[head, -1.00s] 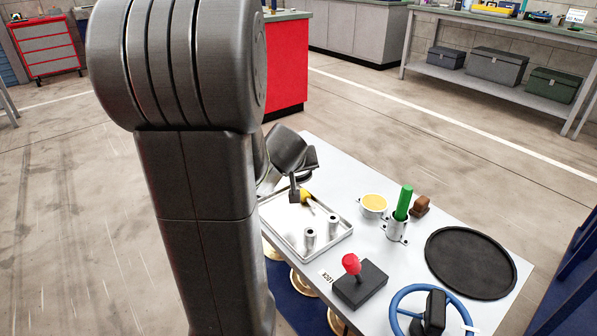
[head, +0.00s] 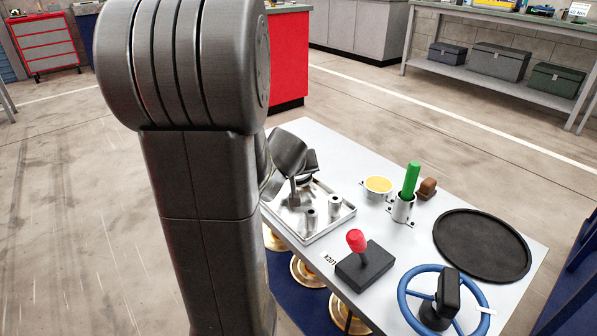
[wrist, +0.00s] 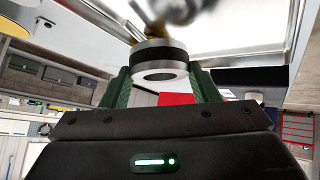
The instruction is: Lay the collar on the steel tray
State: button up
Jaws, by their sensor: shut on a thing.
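The collar (wrist: 160,54), a silver ring with a dark band and a hole in its face, is gripped between the green-padded fingers of my gripper (wrist: 162,76) in the wrist view. The steel tray (head: 325,233) lies on the left part of the table, with two small steel cylinders (head: 335,204) standing on it near its right side. In the head view my gripper (head: 297,193) is over the tray's far left part; the collar is not clear there. The wrist view shows the bright tray (wrist: 250,32) beyond the collar; any gap between them is hard to judge.
A red-knobbed lever (head: 357,242) and blue handwheel (head: 443,300) stand in front.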

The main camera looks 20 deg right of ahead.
jog(key=o, duration=1.3)
jog(key=shift+p+v, duration=3.5)
jog(key=shift+v, duration=3.45)
jog(key=shift+f, duration=0.1)
jog(key=b+x, duration=0.7)
jog(key=x, duration=0.7)
jog(key=shift+f, duration=0.15)
jog(key=shift+r+p, duration=0.55)
jog(key=shift+r, duration=0.25)
jog(key=shift+r+p, duration=0.45)
jog(key=shift+r, duration=0.05)
